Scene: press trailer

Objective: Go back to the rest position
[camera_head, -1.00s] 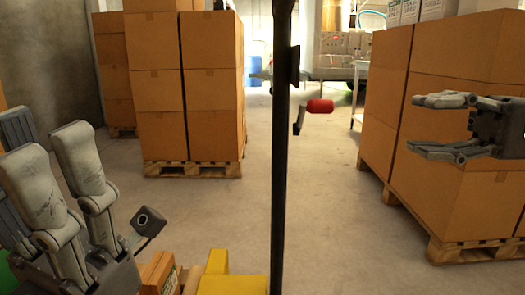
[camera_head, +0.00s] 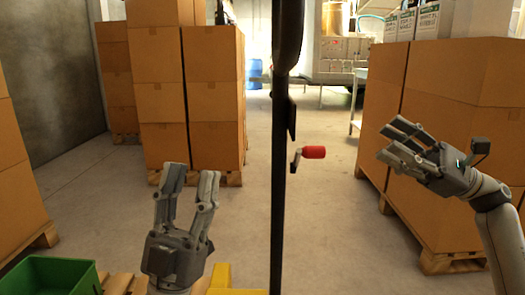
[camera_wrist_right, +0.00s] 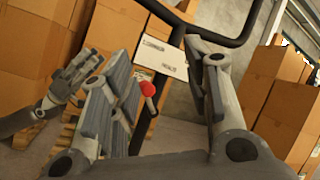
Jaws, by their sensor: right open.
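My left gripper (camera_head: 189,172) stands at the lower middle left of the head view. Its fingers point up and are spread apart with nothing between them. My right gripper (camera_head: 390,142) is at the right, in front of stacked boxes in the picture. Its fingers point left and up, parted and empty. In the right wrist view my right gripper's two fingers (camera_wrist_right: 157,55) are wide apart with nothing held. Another grey gripper, my left one (camera_wrist_right: 92,70), shows at the left there.
A dark upright pole (camera_head: 279,190) with a red handle (camera_head: 313,152) stands between the grippers. Box stacks on pallets stand left (camera_head: 160,90) and right (camera_head: 455,130). A green crate (camera_head: 52,275) and yellow part (camera_head: 221,275) are at the bottom. Floor beyond the pole is clear.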

